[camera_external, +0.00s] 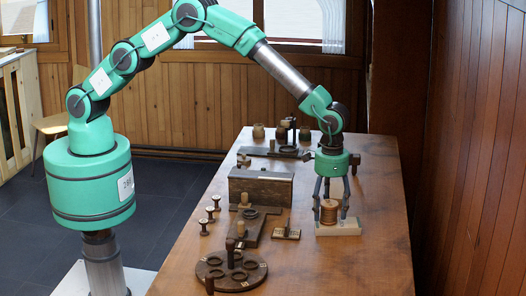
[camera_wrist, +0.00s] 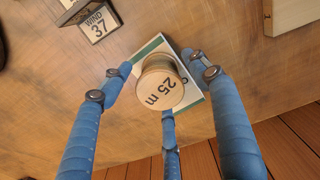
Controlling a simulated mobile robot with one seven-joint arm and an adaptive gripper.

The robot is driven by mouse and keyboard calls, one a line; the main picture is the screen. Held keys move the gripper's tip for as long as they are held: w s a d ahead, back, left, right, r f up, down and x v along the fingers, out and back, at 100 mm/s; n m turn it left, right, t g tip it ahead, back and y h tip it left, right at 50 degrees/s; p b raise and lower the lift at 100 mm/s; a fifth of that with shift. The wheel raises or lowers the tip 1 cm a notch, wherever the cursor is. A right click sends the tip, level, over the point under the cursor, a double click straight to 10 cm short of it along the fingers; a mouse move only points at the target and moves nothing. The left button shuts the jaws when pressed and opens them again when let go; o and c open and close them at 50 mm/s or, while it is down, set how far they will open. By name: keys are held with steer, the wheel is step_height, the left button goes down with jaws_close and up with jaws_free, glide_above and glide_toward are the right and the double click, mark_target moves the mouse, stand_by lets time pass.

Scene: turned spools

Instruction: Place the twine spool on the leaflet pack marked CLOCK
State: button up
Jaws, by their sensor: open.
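The twine spool (camera_external: 329,212) is a tan wooden cylinder. It appears to stand upright on a pale leaflet pack (camera_external: 350,229) near the table's right side. In the wrist view its round top (camera_wrist: 160,90) reads "25 m", and the pack (camera_wrist: 146,50) shows as a white sheet with green edges beneath it. The spool hides most of the pack's face, so I cannot read its marking. My gripper (camera_external: 330,206) points down with its three fingers spread around the spool. In the wrist view the blue fingers (camera_wrist: 160,84) are open, and gaps show beside the spool.
A dark block (camera_external: 260,188) and a small stand (camera_external: 286,233) are left of the pack. A round dark tray (camera_external: 231,272) is at the front, with several small spools (camera_external: 210,212) behind it. A label "WIND 37" (camera_wrist: 99,26) shows in the wrist view. The table's front right is clear.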

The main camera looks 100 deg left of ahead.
step_height(320, 180, up, 12)
steer(key=shift+f+p, duration=0.2)
steer(key=shift+p, duration=0.4)
steer(key=shift+r, duration=0.25)
step_height(320, 180, up, 17)
steer(key=t, duration=0.1)
glide_above(330, 203)
steer(key=s+a, duration=0.6)
steer(key=s, duration=0.4)
steer(key=s+a+r+m+t, duration=0.15)
steer(key=s+a+r, duration=0.35)
steer(key=s+r, duration=0.8)
steer(key=s+a+f+t, duration=0.1)
steer(key=s+a, duration=0.2)
steer(key=s, duration=1.3)
steer(key=s+a+f+m+t, duration=0.1)
steer(key=s+a, duration=0.3)
steer(key=s, duration=1.3)
steer(key=shift+s+f+t, duration=0.15)
steer(key=shift+t, duration=0.4)
